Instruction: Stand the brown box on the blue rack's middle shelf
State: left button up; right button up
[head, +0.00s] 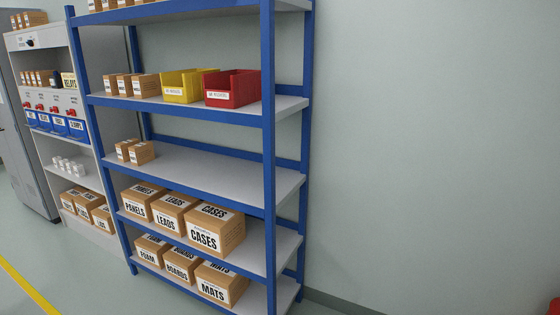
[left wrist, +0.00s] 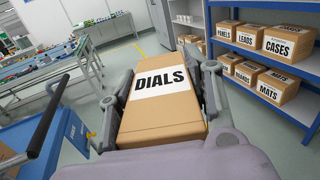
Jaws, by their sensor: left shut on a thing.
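In the left wrist view, my left gripper (left wrist: 166,68) is shut on a brown box (left wrist: 160,120) with a white label reading DIALS. One finger lies along each side of the box. The blue rack (head: 268,140) stands in the middle of the head view, and part of it shows at the right of the left wrist view (left wrist: 207,40). Its grey middle shelf (head: 230,173) carries small brown boxes (head: 135,151) at its left end, and the rest is bare. Neither gripper shows in the head view. My right gripper is in no view.
The shelf above holds small boxes, a yellow bin (head: 184,87) and a red bin (head: 232,88). Below are larger labelled boxes such as CASES (head: 212,230). A grey cabinet (head: 95,165) stands left of the rack. A blue cart (left wrist: 40,140) and a workbench (left wrist: 70,70) show in the left wrist view.

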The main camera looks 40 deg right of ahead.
aim_at(189, 173)
jog(key=i+l+z, duration=0.1)
jog(key=i+z, duration=0.7)
jog(key=i+j+z, duration=0.15)
jog(key=z, duration=0.25)
jog(key=i+j, duration=0.2)
jog(key=i, duration=0.25)
jog(key=i+j, duration=0.15)
jog(key=i, duration=0.35)
jog(key=i+j, duration=0.2)
jog(key=i, duration=0.25)
jog(key=i+j, duration=0.2)
jog(key=i, duration=0.3)
jog(key=i+l, duration=0.2)
